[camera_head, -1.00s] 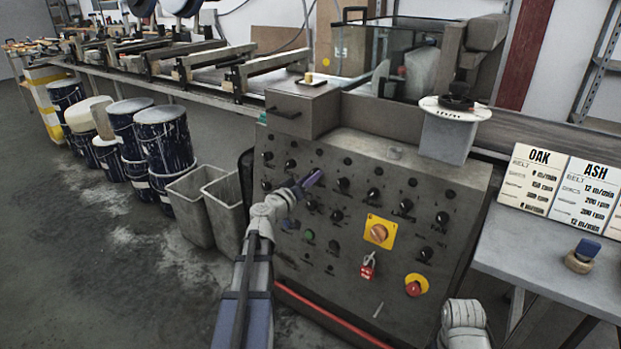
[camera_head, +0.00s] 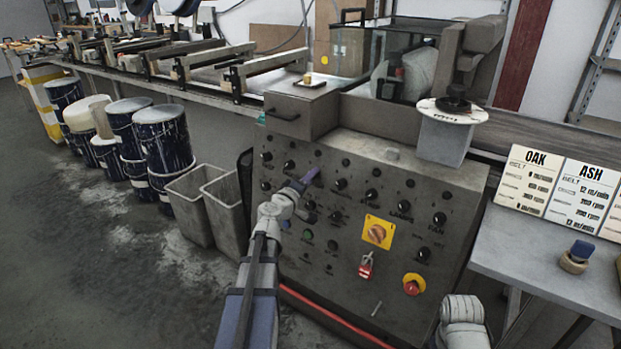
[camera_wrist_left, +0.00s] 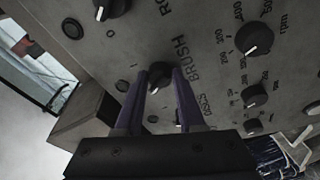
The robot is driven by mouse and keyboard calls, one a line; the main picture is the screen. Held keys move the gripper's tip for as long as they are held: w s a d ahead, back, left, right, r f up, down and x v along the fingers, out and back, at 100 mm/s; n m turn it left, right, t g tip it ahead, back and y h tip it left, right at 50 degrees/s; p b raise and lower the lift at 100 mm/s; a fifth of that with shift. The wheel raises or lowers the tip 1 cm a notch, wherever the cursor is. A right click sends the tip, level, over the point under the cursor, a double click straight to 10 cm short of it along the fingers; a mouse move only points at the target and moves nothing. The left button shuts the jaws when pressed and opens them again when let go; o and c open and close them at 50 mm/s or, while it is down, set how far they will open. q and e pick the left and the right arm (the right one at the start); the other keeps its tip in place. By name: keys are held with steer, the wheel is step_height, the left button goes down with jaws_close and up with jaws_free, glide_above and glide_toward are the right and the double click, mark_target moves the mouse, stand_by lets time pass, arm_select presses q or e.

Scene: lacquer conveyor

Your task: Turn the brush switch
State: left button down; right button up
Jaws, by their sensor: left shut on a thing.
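The grey control panel (camera_head: 385,235) with rows of black knobs stands in front of me in the head view. My left gripper (camera_head: 310,175) reaches its upper left part and hides the switch there. In the left wrist view the purple fingers of my left gripper (camera_wrist_left: 160,82) are on both sides of a black knob, the brush switch (camera_wrist_left: 160,72), next to the printed word BRUSH, and are shut on it. The knob's pointer is hard to make out.
Other black knobs (camera_wrist_left: 254,38) sit close around the fingers. A yellow-backed rotary switch (camera_head: 377,232), a red padlock (camera_head: 366,267) and a red stop button (camera_head: 413,285) are lower right. Grey bins (camera_head: 222,205) stand left of the panel. A table with OAK and ASH cards (camera_head: 527,182) is right.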

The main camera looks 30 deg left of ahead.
stand_by(0.5)
arm_select(q)
steer(key=c, duration=0.5)
jaws_free()
steer(key=s, duration=0.7)
steer(key=shift+s+d+r, duration=0.2)
steer(key=shift+s+r, duration=0.05)
steer(key=shift+s, duration=0.1)
